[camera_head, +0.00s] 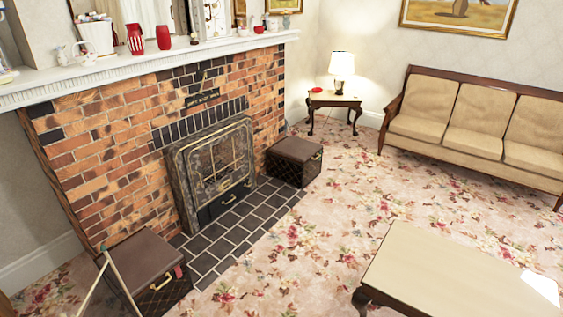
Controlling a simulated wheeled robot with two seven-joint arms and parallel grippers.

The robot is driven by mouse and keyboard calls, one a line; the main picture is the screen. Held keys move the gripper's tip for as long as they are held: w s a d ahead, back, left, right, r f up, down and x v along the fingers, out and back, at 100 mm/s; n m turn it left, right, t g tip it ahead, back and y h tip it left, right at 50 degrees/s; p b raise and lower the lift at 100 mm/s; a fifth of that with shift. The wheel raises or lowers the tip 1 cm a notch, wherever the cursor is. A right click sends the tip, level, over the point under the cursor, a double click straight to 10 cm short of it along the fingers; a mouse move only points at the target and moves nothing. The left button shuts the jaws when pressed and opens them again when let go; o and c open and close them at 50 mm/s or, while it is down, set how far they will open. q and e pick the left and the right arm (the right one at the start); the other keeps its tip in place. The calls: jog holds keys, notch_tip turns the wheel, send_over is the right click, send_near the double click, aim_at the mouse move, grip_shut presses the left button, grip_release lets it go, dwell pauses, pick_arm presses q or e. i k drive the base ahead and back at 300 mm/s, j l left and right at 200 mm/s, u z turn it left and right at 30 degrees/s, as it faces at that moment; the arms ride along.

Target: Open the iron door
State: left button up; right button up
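The iron door (190,172) is a dark, ornate metal panel in the brick fireplace, left of centre in the head view. It stands upright in its frame and looks closed. A darker small panel with a handle (217,204) sits at its bottom. Neither of my grippers shows in this view.
A brown box (295,160) stands right of the door and another (147,263) at lower left, with thin pale rods beside it. Dark hearth tiles (235,234) lie in front. A low table (440,265) stands at lower right, a sofa (472,142) behind. Flowered carpet between is clear.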

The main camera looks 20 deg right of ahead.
aim_at(230, 160)
jog(key=z, duration=0.15)
jog(key=i+j+z, duration=0.3)
jog(key=i, duration=0.45)
jog(key=i+j+z, duration=0.3)
jog(key=i, duration=0.4)
jog(key=i+j+z, duration=0.3)
jog(key=i+j, duration=0.35)
